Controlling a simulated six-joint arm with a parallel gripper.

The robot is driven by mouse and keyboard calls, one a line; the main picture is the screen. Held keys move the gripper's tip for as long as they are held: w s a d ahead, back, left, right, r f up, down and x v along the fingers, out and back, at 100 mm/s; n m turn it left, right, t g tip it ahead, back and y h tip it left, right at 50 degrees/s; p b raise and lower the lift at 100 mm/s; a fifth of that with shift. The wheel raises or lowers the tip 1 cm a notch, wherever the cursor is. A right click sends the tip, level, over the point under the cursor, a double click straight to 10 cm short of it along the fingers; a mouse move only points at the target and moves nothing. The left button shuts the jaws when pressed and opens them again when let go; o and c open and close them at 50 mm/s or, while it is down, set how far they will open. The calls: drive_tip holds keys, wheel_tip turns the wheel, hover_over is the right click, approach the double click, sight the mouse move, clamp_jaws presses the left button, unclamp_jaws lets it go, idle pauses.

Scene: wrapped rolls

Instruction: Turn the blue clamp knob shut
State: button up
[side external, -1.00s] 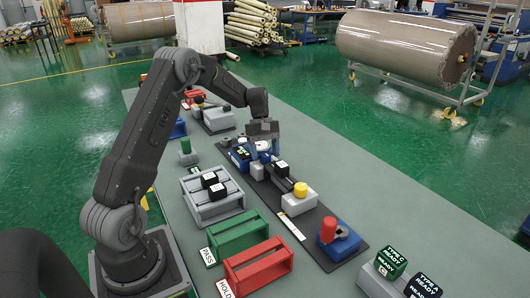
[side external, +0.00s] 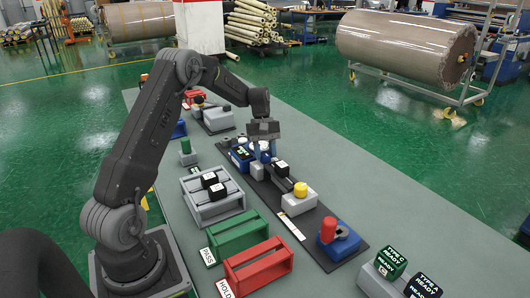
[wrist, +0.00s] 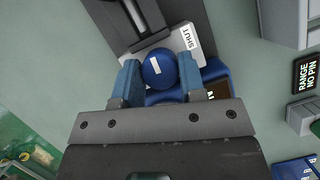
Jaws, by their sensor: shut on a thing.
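The blue clamp knob (wrist: 158,70), round with a short white mark on top, sits between the two blue-grey fingers of my gripper (wrist: 159,78) in the wrist view. The fingers are shut on it from both sides. The white mark is slanted and does not point straight at the "SHUT" label (wrist: 189,38) beside the knob. In the side external view my gripper (side external: 263,154) points down over the blue clamp body (side external: 240,157), and its fingers hide most of the knob.
A dark strip (side external: 268,187) carries the clamp, a block with a yellow button (side external: 300,189) and a blue block with a red cylinder (side external: 328,230). A grey rack (side external: 190,192), green tray (side external: 238,233) and red tray (side external: 258,268) stand nearer my base.

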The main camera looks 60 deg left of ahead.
drive_tip(key=shift+w+m+g+y, duration=0.15)
drive_tip(key=shift+m+g, duration=0.25)
drive_tip(key=shift+m, duration=0.85)
drive_tip(key=shift+s+m+g+y, duration=0.1)
drive_tip(key=shift+m+g+y, duration=0.25)
drive_tip(key=shift+m, duration=0.9)
drive_tip(key=o, duration=0.9)
drive_tip(key=shift+w+r, duration=0.1)
drive_tip(key=shift+v, duration=6.75)
drive_tip(key=shift+w, duration=0.15)
